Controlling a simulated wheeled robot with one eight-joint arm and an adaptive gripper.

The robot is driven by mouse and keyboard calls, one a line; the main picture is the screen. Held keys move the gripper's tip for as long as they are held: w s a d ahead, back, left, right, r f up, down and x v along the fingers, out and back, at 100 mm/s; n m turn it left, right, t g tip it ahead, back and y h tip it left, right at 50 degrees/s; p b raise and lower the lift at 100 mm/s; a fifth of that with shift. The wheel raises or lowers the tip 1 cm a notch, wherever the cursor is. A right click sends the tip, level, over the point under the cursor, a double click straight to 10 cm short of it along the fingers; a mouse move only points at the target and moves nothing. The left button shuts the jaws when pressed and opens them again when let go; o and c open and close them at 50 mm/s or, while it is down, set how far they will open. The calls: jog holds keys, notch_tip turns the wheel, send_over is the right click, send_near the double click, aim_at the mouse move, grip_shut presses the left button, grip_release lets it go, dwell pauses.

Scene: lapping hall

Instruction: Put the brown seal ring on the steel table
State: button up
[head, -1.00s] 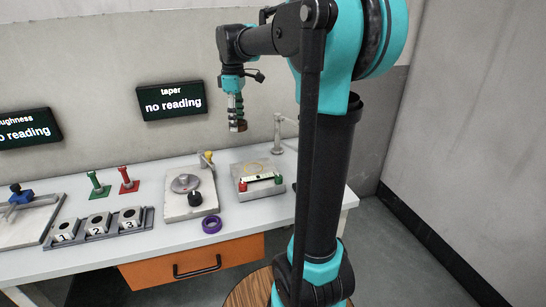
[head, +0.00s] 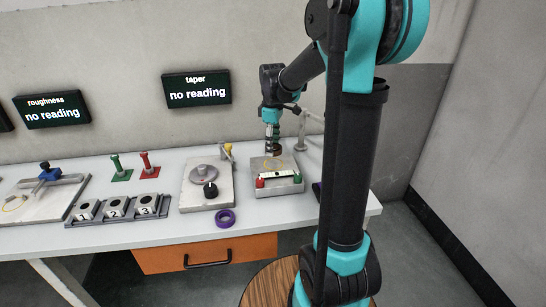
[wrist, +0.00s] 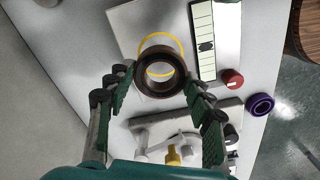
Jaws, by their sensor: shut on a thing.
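My gripper (head: 272,147) is shut on the brown seal ring (wrist: 160,91). It also shows in the wrist view (wrist: 160,78), with a finger on each side of the ring. The ring is held flat, its hole facing the camera. Beneath it is a grey square plate (head: 288,163) with a yellow circle on top, which looks like the steel table; it also shows in the wrist view (wrist: 165,20). The ring covers part of the circle and appears off its centre. Whether ring and plate touch, I cannot tell.
A level bar (wrist: 203,40) and a red knob (wrist: 232,79) sit along the plate's front. To its left stands a block with a round steel disc (head: 204,171). A purple ring (head: 225,219) lies in front. A post (head: 301,135) stands behind right.

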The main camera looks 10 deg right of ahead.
aim_at(273, 164)
jog(key=shift+f, duration=2.6)
jog(key=o, duration=1.2)
jog(key=shift+f, duration=0.1)
notch_tip(273, 164, up, 12)
jog(key=shift+r, duration=0.15)
